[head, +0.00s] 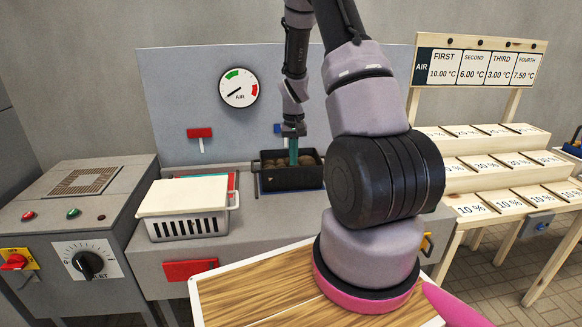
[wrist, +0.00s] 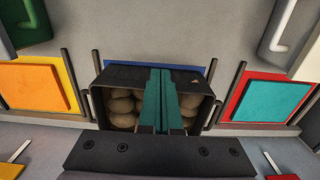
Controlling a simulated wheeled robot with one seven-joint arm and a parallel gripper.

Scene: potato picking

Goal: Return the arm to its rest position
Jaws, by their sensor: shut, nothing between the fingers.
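My gripper (head: 293,152) has its teal fingers together, pointing down over the black crate (head: 291,182) in the head view. In the wrist view my gripper (wrist: 158,72) also shows as two teal fingers side by side with nothing between them. Potatoes (wrist: 122,110) lie in the black crate (wrist: 97,104) on both sides of the fingers. The fingers hide the crate's middle, and I cannot tell how far their tips are above the potatoes. My arm rises from the wooden top at the front, and its upper part leaves the head view.
A white crate with a lid (head: 182,208) stands left of the black crate. A panel with a dial gauge (head: 238,88) rises behind. A stepped rack with percent labels (head: 484,174) stands at the right. In the wrist view, orange (wrist: 36,86) and teal (wrist: 270,102) pads flank the crate.

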